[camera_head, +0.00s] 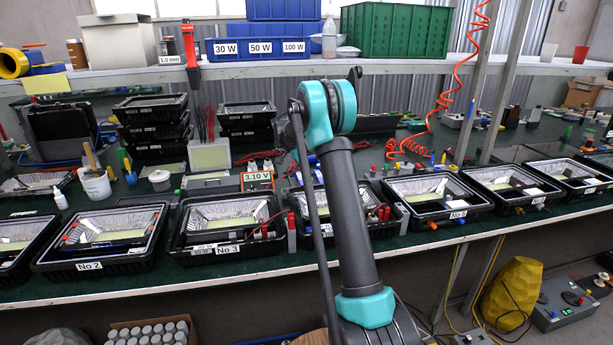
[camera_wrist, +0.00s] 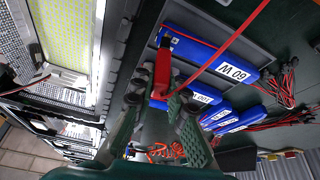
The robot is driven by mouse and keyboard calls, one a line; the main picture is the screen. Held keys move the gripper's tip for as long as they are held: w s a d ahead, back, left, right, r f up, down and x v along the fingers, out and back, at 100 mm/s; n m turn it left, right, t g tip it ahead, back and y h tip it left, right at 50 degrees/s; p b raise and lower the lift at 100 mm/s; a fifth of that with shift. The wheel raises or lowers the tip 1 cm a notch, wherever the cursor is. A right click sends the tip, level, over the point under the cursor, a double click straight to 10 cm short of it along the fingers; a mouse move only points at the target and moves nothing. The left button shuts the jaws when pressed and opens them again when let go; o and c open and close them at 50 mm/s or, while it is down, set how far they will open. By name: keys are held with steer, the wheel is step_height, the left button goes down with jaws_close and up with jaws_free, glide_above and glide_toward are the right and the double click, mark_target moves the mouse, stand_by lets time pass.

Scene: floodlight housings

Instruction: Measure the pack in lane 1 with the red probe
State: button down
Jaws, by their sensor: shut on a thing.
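In the wrist view, the two fingers of my gripper (camera_wrist: 158,98) are shut on the red probe (camera_wrist: 162,72). A red lead runs from it to the upper right. The probe is over or beside the near end of a blue pack marked 60 W (camera_wrist: 195,52); whether it touches cannot be told. No lane number is readable. In the head view, a meter (camera_head: 257,181) reads 3.10 V. There my arm hides the gripper.
Black floodlight housings line the bench, among them No 2 (camera_head: 100,240), No 3 (camera_head: 228,225) and No 5 (camera_head: 436,196). In the wrist view, an open housing with a yellow LED panel (camera_wrist: 68,35) is close on the left. A coiled orange hose (camera_head: 445,100) hangs at the right.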

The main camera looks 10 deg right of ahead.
steer(key=shift+r, duration=3.5)
